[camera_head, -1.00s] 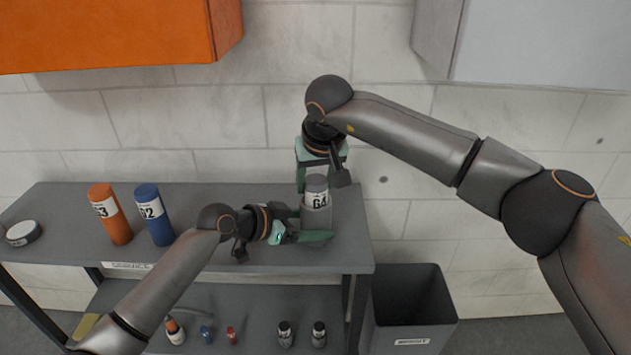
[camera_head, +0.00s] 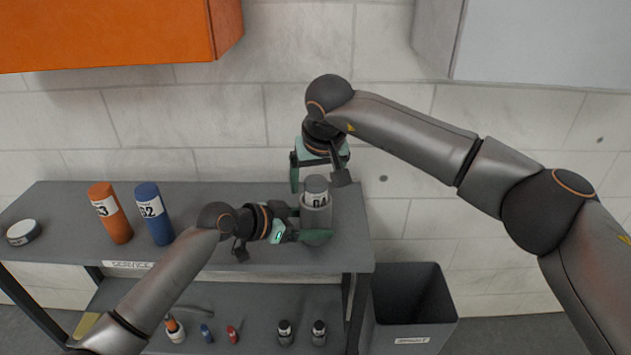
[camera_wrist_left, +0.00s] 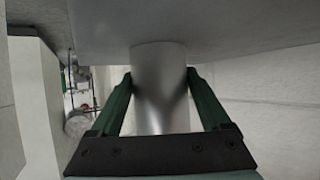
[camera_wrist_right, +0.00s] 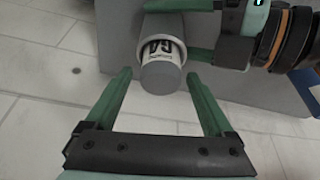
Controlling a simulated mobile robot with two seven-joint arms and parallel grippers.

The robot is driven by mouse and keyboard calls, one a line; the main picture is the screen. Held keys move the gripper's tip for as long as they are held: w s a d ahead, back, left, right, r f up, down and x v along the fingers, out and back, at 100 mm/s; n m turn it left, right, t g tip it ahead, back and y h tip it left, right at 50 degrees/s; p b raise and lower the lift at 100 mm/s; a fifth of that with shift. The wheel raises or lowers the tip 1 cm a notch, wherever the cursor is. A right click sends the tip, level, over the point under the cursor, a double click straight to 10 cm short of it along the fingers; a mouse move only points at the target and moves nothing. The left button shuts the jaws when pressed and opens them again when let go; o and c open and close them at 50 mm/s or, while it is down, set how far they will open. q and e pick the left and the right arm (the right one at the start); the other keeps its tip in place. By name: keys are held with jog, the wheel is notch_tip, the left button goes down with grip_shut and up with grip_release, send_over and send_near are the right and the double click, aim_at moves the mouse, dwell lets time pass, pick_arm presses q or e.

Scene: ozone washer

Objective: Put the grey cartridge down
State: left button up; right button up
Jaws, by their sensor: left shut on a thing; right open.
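The grey cartridge (camera_head: 317,185), with a white label, stands about upright in a grey cylindrical holder (camera_head: 315,219) near the right end of the shelf top. Its lower part is hidden in the holder. My left gripper (camera_head: 311,225) is shut around the holder from the left; the left wrist view shows the smooth holder (camera_wrist_left: 160,90) between its fingers. My right gripper (camera_head: 316,180) is open just above and around the cartridge's top. In the right wrist view the cartridge end (camera_wrist_right: 161,77) lies between the spread fingertips, with gaps on both sides.
An orange cartridge (camera_head: 110,215), a blue cartridge (camera_head: 154,216) and a round white-topped puck (camera_head: 23,232) stand on the left of the shelf top (camera_head: 70,200). Several small bottles stand on the lower shelf. A grey bin (camera_head: 412,310) stands right of the shelf.

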jog(key=v, duration=1.2)
pick_arm(q)
jog(key=o, duration=0.8)
